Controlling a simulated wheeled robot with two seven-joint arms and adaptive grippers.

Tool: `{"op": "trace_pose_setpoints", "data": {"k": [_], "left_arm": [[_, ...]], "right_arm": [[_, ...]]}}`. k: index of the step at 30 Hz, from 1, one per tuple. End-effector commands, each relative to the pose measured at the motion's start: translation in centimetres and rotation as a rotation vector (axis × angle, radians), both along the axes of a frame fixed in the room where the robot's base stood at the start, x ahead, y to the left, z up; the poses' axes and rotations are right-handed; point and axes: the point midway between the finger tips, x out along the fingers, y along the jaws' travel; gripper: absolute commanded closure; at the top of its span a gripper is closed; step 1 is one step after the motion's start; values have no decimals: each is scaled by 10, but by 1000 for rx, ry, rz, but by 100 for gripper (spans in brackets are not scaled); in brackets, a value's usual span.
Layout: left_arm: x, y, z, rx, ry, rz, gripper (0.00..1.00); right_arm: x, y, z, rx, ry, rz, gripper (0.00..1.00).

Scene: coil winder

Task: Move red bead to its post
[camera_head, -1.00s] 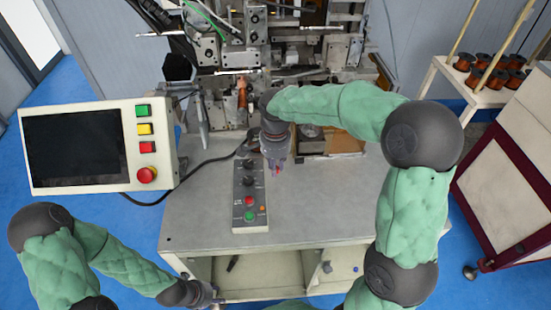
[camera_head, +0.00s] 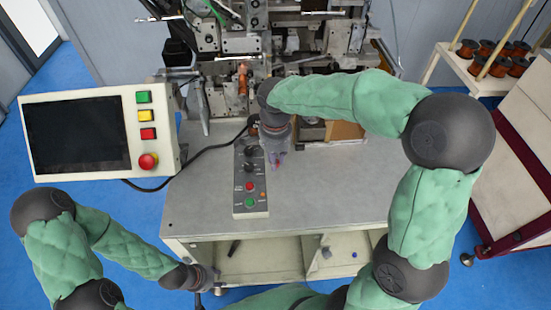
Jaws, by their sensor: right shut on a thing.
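My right gripper (camera_head: 276,163) reaches down over the table just right of the control box. It is shut on a small red thing, which looks like the red bead (camera_head: 277,165); the fingers hide most of it. I cannot tell its height above the table. I cannot make out the red bead's post; the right arm and gripper cover part of the table behind. My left gripper (camera_head: 200,292) is low at the front left, before the table's front edge, and its fingers are too small to read.
The control box (camera_head: 239,196) with buttons lies on the grey table (camera_head: 325,192). The winding machine (camera_head: 235,70) stands behind. A screen panel (camera_head: 100,130) is at left. Spools (camera_head: 487,52) stand at the back right. A small blue thing (camera_head: 354,254) is below the tabletop. The front right tabletop is clear.

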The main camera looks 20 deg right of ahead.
Motion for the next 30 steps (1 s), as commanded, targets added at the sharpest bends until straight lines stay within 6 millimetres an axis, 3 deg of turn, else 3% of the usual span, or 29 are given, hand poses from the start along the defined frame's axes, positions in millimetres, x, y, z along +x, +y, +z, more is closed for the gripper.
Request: {"op": "trace_pose_setpoints", "data": {"k": [5,15,30], "left_arm": [[0,0,19,0,0,0,60],[0,0,65,0,0,0,60],[0,0,130,0,0,0,60]], "right_arm": [[22,-4,14,1,0,-35,87],[85,-19,38,3,1,-147,87],[164,-49,54,3,2,-311,87]]}}
